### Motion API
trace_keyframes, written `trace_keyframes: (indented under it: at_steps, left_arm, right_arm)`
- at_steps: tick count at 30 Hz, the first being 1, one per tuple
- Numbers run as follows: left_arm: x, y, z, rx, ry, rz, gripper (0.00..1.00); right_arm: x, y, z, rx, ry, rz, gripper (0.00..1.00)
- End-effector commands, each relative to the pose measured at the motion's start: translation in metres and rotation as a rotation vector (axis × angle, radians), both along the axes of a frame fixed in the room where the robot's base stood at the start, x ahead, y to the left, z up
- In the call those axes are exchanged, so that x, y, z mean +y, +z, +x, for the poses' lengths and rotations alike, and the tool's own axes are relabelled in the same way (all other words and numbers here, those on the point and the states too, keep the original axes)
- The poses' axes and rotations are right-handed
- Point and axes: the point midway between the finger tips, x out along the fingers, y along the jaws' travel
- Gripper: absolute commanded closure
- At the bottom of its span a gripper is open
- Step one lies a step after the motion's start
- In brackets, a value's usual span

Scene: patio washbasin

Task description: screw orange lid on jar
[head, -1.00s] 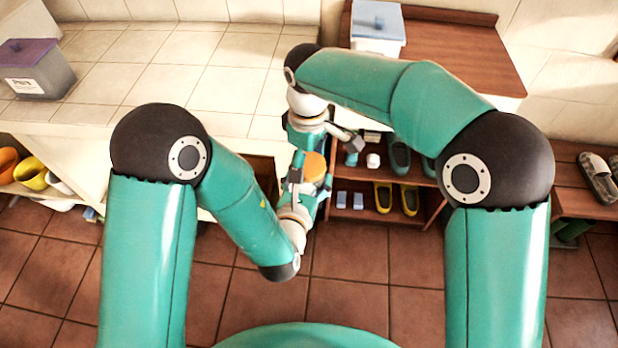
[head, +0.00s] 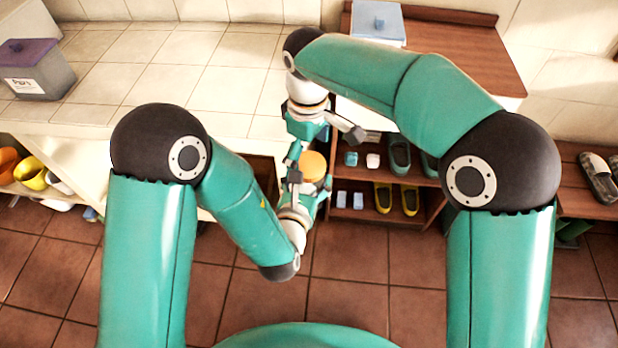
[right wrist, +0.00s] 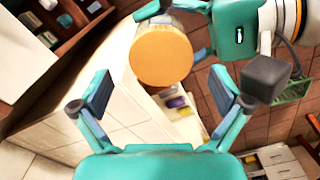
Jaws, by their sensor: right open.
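The round orange lid (head: 313,165) is near the middle of the head view, at the left gripper. In the right wrist view the lid (right wrist: 161,56) shows its flat top face-on. The jar is mostly hidden beneath the lid, and I cannot tell how tightly the lid sits. My left gripper (head: 310,184) is closed around the jar below the lid and holds it in the air. My right gripper (head: 324,148) is open and empty, just beyond the lid. In the right wrist view its fingers (right wrist: 158,84) are spread wide, with the lid ahead, apart from them.
A tiled counter (head: 150,60) fills the back left, with a purple-lidded bin (head: 38,82) on it. A shoe shelf (head: 345,215) stands behind the grippers. A brown cabinet top (head: 460,60) bears a blue-lidded container (head: 377,32). The tiled floor in front is clear.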

Motion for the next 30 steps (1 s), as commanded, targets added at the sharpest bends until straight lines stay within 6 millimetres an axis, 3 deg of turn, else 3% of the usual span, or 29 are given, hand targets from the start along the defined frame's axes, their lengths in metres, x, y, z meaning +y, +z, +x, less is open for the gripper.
trace_keyframes:
  at_steps: [9, 13, 19, 30]
  left_arm:
    - [0.0, 0.001, 0.0, -0.002, 0.0, 0.0, 1.0]
    - [0.0, 0.001, 0.0, -0.002, 0.0, 0.0, 1.0]
    - [0.0, 0.001, 0.0, -0.002, 0.0, 0.0, 1.0]
    - [0.0, 0.001, 0.0, -0.002, 0.0, 0.0, 1.0]
  right_arm:
    - [0.001, 0.064, 0.001, -0.003, -0.001, 0.004, 0.0]
    - [0.001, 0.082, 0.002, -0.002, 0.0, 0.002, 0.0]
    - [0.0, 0.094, 0.001, 0.001, -0.001, 0.0, 0.0]
    - [-0.001, 0.093, 0.001, 0.003, 0.0, -0.002, 0.0]
